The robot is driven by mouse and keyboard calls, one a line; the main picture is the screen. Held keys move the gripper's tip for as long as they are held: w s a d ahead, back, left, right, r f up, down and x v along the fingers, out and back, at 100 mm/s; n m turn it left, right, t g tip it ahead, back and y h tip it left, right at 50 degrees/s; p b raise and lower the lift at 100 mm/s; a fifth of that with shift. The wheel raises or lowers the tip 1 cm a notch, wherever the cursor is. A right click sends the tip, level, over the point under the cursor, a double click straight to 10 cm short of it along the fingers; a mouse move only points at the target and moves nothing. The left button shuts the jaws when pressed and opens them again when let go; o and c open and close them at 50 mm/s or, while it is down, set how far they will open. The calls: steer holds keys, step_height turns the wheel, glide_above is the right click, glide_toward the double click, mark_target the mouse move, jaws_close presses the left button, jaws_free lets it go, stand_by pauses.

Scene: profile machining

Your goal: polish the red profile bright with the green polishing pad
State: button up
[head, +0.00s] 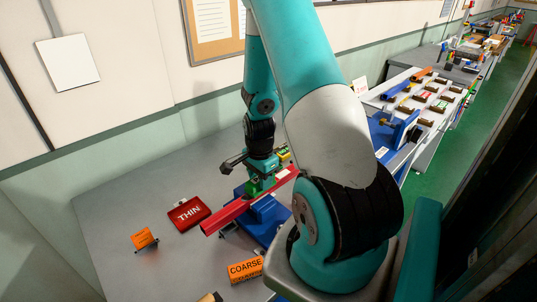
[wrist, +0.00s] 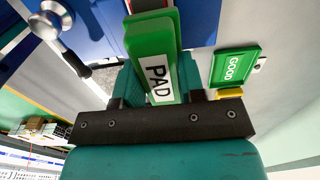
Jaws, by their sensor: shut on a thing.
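The red profile (head: 225,218) is a long bar lying at a slant across the blue vise (head: 268,222) in the head view. My gripper (head: 262,177) is over its middle, pointing down, shut on the green polishing pad (head: 256,187). The pad is at the profile's upper face; I cannot tell if they touch. In the wrist view the pad (wrist: 147,38), labelled PAD, sits between the fingers of my gripper (wrist: 160,75).
A red tray marked THIN (head: 188,214), an orange block (head: 143,239) and an orange COARSE block (head: 245,270) are on the grey bench (head: 130,200). A green GOOD tray (wrist: 235,66) shows right of the pad in the wrist view. The bench's left side is mostly clear.

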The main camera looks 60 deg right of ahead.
steer(key=shift+s+d, duration=0.15)
steer(key=shift+d, duration=0.2)
step_height(320, 180, up, 3)
steer(key=shift+a+f+p, duration=0.15)
steer(key=shift+p, duration=0.8)
steer(key=shift+r+p, duration=0.6)
steer(key=shift+r, duration=0.1)
steer(key=shift+r+p, duration=1.5)
steer(key=shift+r, duration=0.4)
